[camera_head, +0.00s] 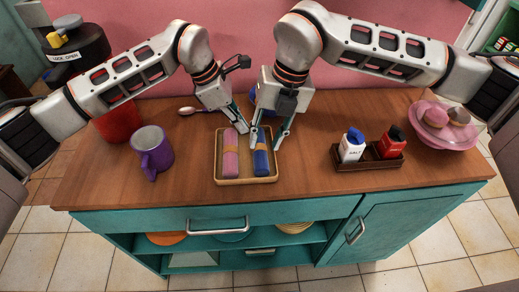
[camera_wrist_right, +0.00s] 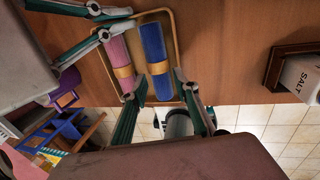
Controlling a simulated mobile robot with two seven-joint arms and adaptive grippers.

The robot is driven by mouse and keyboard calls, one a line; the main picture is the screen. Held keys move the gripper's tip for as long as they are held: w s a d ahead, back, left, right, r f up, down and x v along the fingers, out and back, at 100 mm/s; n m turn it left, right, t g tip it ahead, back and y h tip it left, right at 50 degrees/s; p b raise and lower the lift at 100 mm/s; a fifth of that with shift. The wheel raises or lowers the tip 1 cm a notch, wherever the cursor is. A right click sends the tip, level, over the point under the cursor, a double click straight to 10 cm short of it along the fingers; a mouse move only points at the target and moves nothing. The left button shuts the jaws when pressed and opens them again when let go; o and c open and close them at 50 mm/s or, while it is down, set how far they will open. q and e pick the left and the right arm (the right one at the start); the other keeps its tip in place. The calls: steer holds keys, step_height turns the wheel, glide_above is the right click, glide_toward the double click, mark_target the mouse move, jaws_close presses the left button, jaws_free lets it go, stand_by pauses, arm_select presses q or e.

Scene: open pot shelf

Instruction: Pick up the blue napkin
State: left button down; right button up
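The blue napkin (camera_head: 261,158) is rolled with a yellow band and lies in a tan tray (camera_head: 247,182). A pink rolled napkin (camera_head: 230,160) lies beside it on the left. My right gripper (camera_head: 266,143) is open above the far part of the blue napkin, one finger on each side in the head view. In the right wrist view the blue napkin (camera_wrist_right: 154,55) extends away between the open fingers, and contact is not clear. My left gripper (camera_head: 243,126) is close by at the tray's far edge; its fingers (camera_wrist_right: 118,24) look apart and empty near the pink napkin's end.
A purple mug (camera_head: 152,152) and a red container (camera_head: 118,122) stand to the left. A caddy (camera_head: 370,162) with salt and red shakers and a pink bowl (camera_head: 446,136) stand to the right. A wooden spoon (camera_head: 191,110) lies behind. The two grippers are very close together.

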mark_target(262, 149)
arm_select(q)
steer(key=shift+d+r, duration=0.1)
arm_select(e)
steer(key=x, duration=0.3)
steer(key=shift+a+f, duration=0.1)
steer(key=shift+f, duration=0.3)
arm_select(q)
steer(key=shift+s+d+r, duration=0.15)
steer(key=shift+s+d, duration=0.05)
steer(key=shift+s, duration=0.05)
arm_select(e)
steer(key=shift+s+f, duration=0.2)
steer(key=shift+f, duration=0.25)
arm_select(q)
steer(key=shift+w+a+f, duration=0.15)
steer(key=shift+w+f, duration=0.1)
arm_select(e)
steer(key=shift+w+a+f, duration=0.15)
steer(key=shift+w, duration=0.15)
steer(key=shift+c, duration=0.6)
arm_select(q)
steer(key=shift+a, duration=0.1)
arm_select(e)
steer(key=shift+c, duration=1.1)
steer(key=shift+s+r, duration=0.1)
steer(key=shift+r, duration=0.15)
steer(key=shift+c, duration=0.3)
steer(key=shift+c, duration=0.6)
